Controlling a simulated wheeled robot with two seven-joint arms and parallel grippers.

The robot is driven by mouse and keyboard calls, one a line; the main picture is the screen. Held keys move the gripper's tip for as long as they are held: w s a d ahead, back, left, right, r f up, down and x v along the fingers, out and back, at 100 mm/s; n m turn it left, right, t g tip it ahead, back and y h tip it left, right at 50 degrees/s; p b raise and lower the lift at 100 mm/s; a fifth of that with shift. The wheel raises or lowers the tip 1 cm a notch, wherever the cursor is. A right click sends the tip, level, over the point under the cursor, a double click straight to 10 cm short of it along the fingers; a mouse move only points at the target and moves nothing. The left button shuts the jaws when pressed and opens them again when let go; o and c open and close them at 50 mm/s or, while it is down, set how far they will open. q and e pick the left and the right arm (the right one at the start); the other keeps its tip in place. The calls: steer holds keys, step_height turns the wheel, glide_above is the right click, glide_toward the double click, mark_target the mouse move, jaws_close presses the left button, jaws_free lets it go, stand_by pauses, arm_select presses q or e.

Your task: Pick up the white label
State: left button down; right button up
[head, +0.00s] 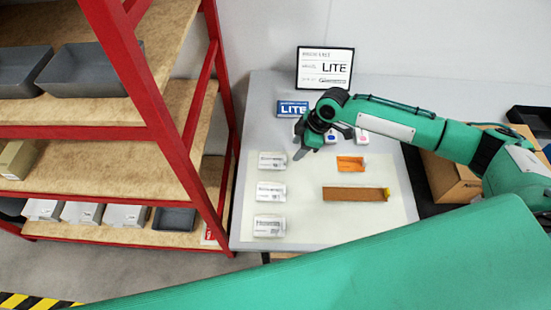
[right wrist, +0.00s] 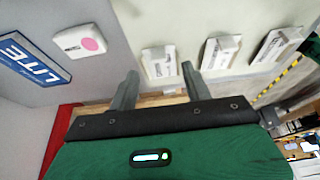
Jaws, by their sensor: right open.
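Three white packets with printed labels lie in a column on the pale mat: the far one (head: 272,161), the middle one (head: 271,192) and the near one (head: 269,226). Which one the white label is, I cannot tell. The right wrist view shows the packets too, with one (right wrist: 160,62) just beyond the fingertips and others (right wrist: 218,51) (right wrist: 277,46) to the right. My right gripper (head: 301,142) is open and empty, above the table to the upper right of the far packet. Its two fingers (right wrist: 159,76) stand apart with nothing between them. My left gripper is not visible.
A white box with a pink spot (right wrist: 80,41) is near the gripper. An orange piece (head: 351,163) and brown strip (head: 353,194) lie on the mat. A red-framed shelf (head: 165,120) stands left.

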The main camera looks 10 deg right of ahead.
mark_target(288, 162)
steer(key=shift+x, duration=0.75)
steer(key=shift+w+a+f+p, duration=0.15)
steer(key=shift+a+f+p, duration=0.3)
steer(key=shift+p, duration=0.1)
steer(key=p+x, duration=0.1)
steer(key=x, duration=0.2)
steer(key=shift+w+f, duration=0.15)
steer(key=shift+a+f, duration=0.15)
steer(key=shift+f, duration=0.25)
steer(key=c, duration=1.1)
